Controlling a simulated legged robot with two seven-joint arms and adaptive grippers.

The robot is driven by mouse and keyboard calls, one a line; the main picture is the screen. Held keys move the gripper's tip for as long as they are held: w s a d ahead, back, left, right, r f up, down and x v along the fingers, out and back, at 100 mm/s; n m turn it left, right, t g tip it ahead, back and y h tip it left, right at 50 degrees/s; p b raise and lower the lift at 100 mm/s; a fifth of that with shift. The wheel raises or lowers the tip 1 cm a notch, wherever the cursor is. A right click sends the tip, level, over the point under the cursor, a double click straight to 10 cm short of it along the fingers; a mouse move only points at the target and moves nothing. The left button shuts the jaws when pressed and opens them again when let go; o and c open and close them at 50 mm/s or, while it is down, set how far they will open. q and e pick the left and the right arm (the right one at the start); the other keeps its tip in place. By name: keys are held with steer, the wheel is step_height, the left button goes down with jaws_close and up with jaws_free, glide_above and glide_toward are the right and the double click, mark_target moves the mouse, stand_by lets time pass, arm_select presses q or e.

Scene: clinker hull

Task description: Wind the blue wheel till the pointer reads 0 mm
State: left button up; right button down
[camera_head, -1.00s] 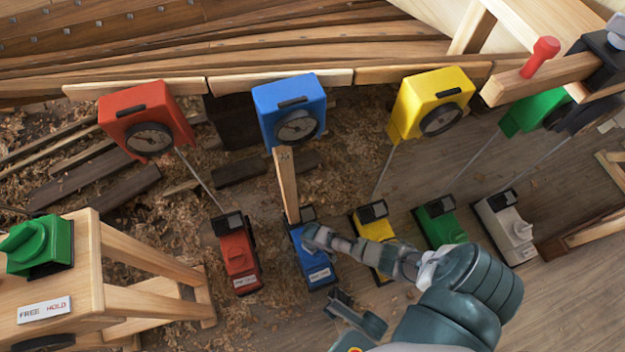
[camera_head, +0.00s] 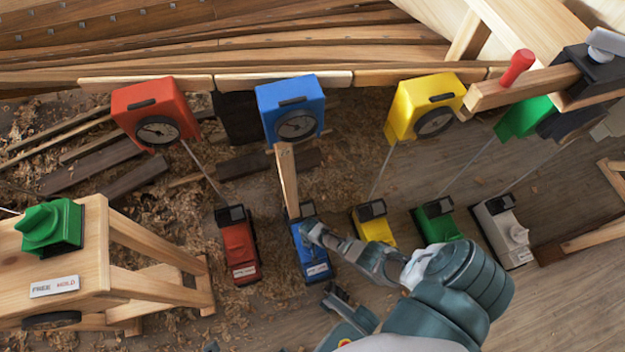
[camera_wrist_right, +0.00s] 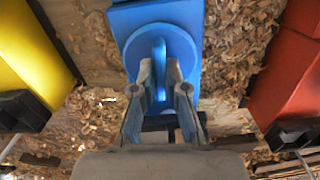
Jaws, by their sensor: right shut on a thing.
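The blue dial gauge (camera_head: 297,126) hangs on the hull plank, and its pointer is too small to read. Below it stands the blue box (camera_head: 316,268). Its blue wheel (camera_wrist_right: 182,48), a disc with a raised bar, shows in the right wrist view. My right gripper (camera_head: 312,235) is shut on this bar, with one finger on each side in the right wrist view (camera_wrist_right: 160,88). It hides most of the wheel in the head view. What looks like my left gripper (camera_head: 340,298) is low in the middle, away from the wheel; its opening is unclear.
A wooden strip (camera_head: 287,180) rises behind the blue box. Red (camera_head: 238,250) and yellow (camera_head: 375,228) boxes stand close on either side. A wooden stand (camera_head: 95,245) with a green knob (camera_head: 50,228) is at left.

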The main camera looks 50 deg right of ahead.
steer(key=shift+a+m, duration=0.1)
steer(key=shift+m, duration=1.6)
steer(key=c, duration=1.2)
jaws_free()
step_height(320, 180, up, 12)
steer(key=shift+f, duration=0.1)
